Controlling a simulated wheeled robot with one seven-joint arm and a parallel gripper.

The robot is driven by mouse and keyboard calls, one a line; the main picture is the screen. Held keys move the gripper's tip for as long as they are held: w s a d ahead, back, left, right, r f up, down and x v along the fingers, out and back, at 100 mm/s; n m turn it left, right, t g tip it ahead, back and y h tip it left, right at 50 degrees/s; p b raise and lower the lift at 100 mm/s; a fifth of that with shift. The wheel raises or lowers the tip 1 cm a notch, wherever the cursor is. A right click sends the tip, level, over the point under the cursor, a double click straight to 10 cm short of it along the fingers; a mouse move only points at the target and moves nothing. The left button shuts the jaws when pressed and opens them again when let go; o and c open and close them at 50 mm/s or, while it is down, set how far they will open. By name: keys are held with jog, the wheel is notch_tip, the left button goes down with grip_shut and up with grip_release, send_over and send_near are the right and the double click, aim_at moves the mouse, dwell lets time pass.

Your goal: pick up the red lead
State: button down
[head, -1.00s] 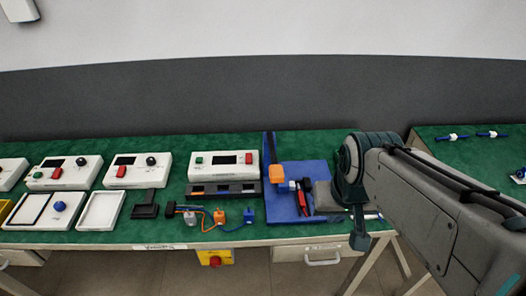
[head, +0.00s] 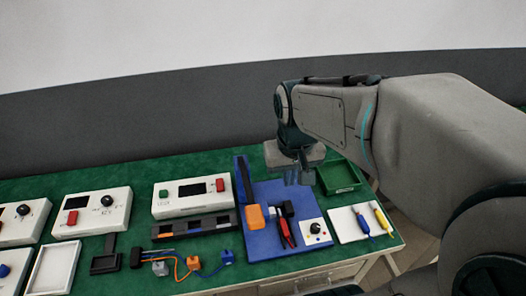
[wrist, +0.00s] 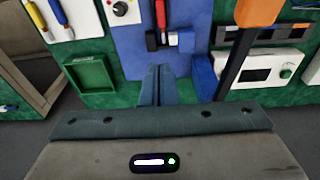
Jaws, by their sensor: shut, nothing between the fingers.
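My gripper (head: 298,181) is above the back of the blue board, apart from the lead and farther from the board's front edge. In the wrist view my gripper (wrist: 157,70) points toward the board, its fingers together and empty.
An orange-handled tool (head: 256,218) lies left of the lead and a white knob module (head: 316,232) right of it. A green tray (head: 338,177) and a white plate with pens (head: 346,225) are at right. White control units stand at left.

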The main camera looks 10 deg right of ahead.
jog(key=w+f+g, duration=0.2)
jog(key=w+f, duration=0.1)
jog(key=w, duration=0.6)
jog(key=g+p, duration=0.2)
send_near(278, 204)
jog(key=w+f, duration=0.1)
jog(key=f, duration=0.2)
jog(key=w+f, duration=0.1)
jog(key=f, duration=0.1)
jog(key=shift+w+d+f, duration=0.15)
jog(key=shift+w+f, duration=0.2)
jog(key=shift+w, duration=0.05)
jog(key=s, duration=0.3)
jog(key=shift+f, duration=0.2)
jog(key=shift+s+f, duration=0.1)
jog(key=shift+s, duration=0.5)
